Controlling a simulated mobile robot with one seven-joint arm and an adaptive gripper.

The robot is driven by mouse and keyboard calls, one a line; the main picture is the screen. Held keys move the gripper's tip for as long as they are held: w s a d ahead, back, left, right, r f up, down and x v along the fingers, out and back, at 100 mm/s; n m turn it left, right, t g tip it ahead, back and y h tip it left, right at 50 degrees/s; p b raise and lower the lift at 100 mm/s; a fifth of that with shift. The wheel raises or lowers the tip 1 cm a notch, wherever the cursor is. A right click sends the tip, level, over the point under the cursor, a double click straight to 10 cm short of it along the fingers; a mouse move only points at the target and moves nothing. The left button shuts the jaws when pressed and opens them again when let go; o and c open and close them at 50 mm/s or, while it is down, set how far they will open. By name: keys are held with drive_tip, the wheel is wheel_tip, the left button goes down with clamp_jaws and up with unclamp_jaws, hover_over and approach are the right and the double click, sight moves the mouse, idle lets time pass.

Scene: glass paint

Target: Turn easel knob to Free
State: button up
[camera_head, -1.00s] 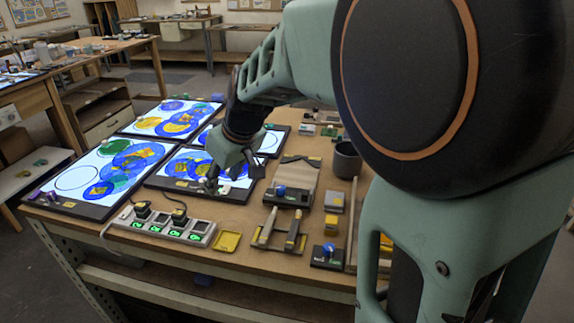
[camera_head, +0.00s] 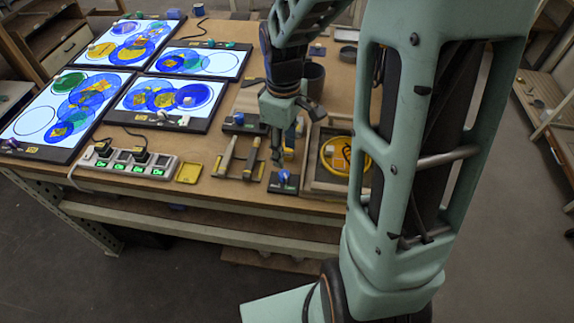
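A small blue knob (camera_head: 284,176) sits on a dark base near the table's front edge, right of a wooden stand with two upright pieces (camera_head: 239,157). I cannot read any label on it. My gripper (camera_head: 277,158) points down just above and behind this knob. Its fingers are small and dark here, so I cannot tell whether they are open or touch the knob. A second blue knob (camera_head: 239,118) is on a dark unit farther back, left of my gripper. Which of the two is the easel knob is not clear.
Lit panels with coloured discs (camera_head: 168,97) cover the table's left. A power strip (camera_head: 130,162) and a yellow tray (camera_head: 189,172) lie along the front. A wooden box (camera_head: 318,187) holding a yellow ring stands close right of the knob. A dark cup (camera_head: 312,80) stands behind.

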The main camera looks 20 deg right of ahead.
sight(285, 174)
wheel_tip(285, 174, down, 9)
drive_tip(key=shift+r, duration=0.1)
drive_tip(key=shift+c, duration=0.3)
clamp_jaws()
